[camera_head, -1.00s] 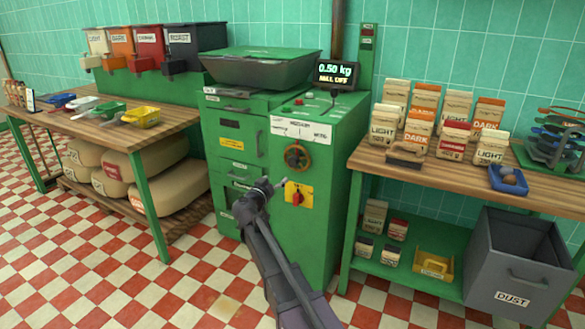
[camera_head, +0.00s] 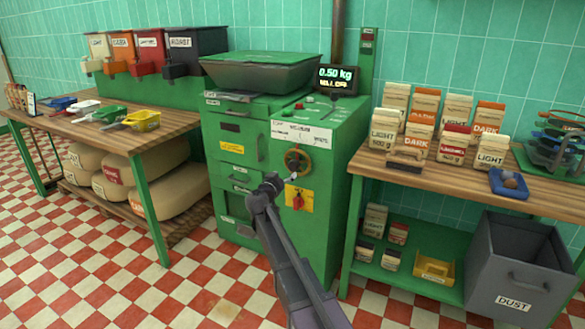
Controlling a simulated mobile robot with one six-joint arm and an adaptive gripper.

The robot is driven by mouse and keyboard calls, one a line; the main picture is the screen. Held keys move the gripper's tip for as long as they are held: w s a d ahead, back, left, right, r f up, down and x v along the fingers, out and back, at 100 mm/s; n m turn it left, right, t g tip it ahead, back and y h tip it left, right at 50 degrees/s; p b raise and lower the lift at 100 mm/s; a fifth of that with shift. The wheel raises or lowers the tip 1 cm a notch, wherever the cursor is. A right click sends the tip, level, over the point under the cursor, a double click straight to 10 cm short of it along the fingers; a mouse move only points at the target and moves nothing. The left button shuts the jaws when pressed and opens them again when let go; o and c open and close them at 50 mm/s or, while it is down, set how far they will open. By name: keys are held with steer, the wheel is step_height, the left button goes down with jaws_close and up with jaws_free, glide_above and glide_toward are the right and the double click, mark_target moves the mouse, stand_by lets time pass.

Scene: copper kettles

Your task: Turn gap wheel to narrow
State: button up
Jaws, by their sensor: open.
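The gap wheel (camera_head: 297,159) is a round orange-brown handwheel with a dark centre on the side face of the green mill (camera_head: 325,200). A red switch (camera_head: 297,201) on a yellow plate sits below it. My gripper (camera_head: 283,179) is just below and left of the wheel in the picture, with its jaws open and empty. I cannot tell whether it touches the wheel. The mill's display (camera_head: 336,78) reads 0.50 kg with a mill-off line below. The marks around the wheel are too small to read.
A wooden table (camera_head: 178,122) with scoops stands at the left, with sacks (camera_head: 163,190) below. At the right, a wooden bench (camera_head: 435,174) holds several labelled bags (camera_head: 423,125). A grey dust bin (camera_head: 520,270) stands on the right. Checkered floor in front is clear.

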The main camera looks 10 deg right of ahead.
mark_target(292, 167)
steer(key=shift+x, duration=3.55)
jaws_close()
